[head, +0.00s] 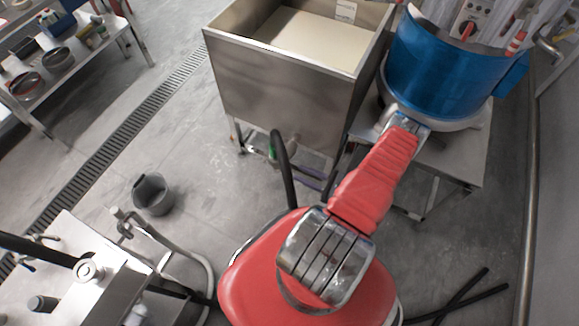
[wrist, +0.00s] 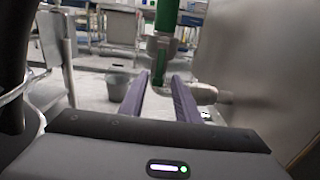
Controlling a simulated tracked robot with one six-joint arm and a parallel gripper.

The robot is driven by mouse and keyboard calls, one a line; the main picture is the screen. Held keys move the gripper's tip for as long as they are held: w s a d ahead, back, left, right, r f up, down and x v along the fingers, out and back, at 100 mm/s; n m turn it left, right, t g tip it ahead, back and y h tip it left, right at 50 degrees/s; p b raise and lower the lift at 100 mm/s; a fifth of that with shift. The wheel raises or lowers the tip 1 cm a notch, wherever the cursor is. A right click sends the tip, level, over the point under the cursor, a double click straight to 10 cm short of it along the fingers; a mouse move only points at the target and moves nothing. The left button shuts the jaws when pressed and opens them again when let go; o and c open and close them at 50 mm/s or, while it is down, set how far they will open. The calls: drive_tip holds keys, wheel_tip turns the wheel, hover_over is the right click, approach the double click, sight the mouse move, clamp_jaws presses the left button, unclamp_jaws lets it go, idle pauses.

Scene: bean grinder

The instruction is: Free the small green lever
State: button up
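The small green lever (wrist: 166,14) hangs upright in the wrist view, on a grey valve fitting, with its lower green part near the gap between my fingertips. In the head view a small bit of the green lever (head: 272,149) shows under the steel tank, partly hidden by a black hose. My gripper (wrist: 159,77) has its two purple fingers apart, with visible space on either side of the lever. I cannot tell whether the lever's end is between the fingertips or just beyond them. In the head view my gripper (head: 300,170) is small and partly hidden below the tank.
The steel tank (head: 285,85) stands above the valve, and its wall fills the wrist view's right side. A blue drum machine (head: 435,75) stands to the right. A grey bucket (head: 153,194) sits on the floor. Open floor lies left of the tank.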

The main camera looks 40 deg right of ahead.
sight(289, 168)
drive_tip(key=shift+x, duration=3.5)
drive_tip(key=shift+c, duration=0.2)
clamp_jaws()
drive_tip(key=shift+d, duration=0.1)
